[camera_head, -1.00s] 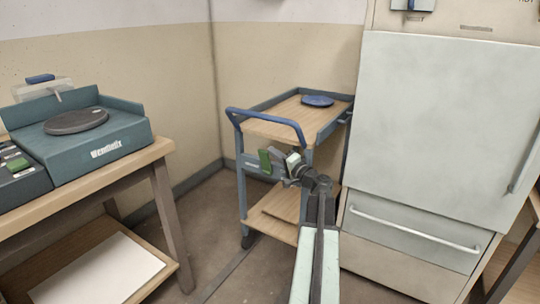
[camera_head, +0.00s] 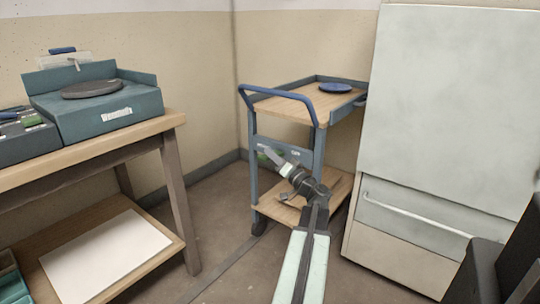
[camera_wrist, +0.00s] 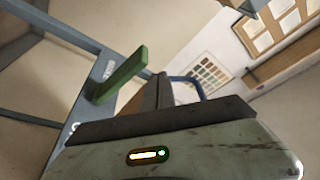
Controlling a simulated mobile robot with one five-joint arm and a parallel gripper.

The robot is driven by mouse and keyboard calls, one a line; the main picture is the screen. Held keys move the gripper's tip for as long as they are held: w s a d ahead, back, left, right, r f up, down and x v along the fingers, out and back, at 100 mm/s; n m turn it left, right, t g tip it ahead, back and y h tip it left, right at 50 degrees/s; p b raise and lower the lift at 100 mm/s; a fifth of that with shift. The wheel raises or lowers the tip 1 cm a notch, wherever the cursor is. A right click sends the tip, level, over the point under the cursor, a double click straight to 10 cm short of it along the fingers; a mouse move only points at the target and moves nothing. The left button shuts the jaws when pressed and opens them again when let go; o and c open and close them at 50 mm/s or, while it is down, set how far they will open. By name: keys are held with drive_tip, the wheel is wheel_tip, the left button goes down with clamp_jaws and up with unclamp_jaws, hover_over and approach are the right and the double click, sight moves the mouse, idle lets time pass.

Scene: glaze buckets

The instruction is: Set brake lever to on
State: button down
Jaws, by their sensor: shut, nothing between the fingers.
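The brake lever is a green bar (camera_wrist: 122,75) on a blue-grey rail of the trolley (camera_head: 313,150). In the wrist view it slants up to the right, with a small white label near it and another mark lower down; I cannot read either surely. In the head view only a bit of the green lever (camera_head: 277,150) shows, partly hidden by my gripper. My gripper (camera_wrist: 160,78) is shut and empty. In the wrist view its dark fingers are just right of the lever, and I cannot tell whether they touch it.
The trolley has a blue push handle (camera_head: 282,91) and a blue disc (camera_head: 335,88) on top. A pale cabinet (camera_head: 450,100) stands close on the right. A wooden table (camera_head: 150,128) with a teal machine (camera_head: 100,108) stands on the left. Bare floor lies between them.

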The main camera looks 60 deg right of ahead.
drive_tip(key=shift+s+a+f+b, duration=0.1)
drive_tip(key=shift+a+f+b, duration=0.15)
drive_tip(key=shift+f+b, duration=0.6)
drive_tip(key=shift+a+f, duration=0.1)
drive_tip(key=shift+f, duration=0.1)
drive_tip(key=shift+a+f, duration=0.1)
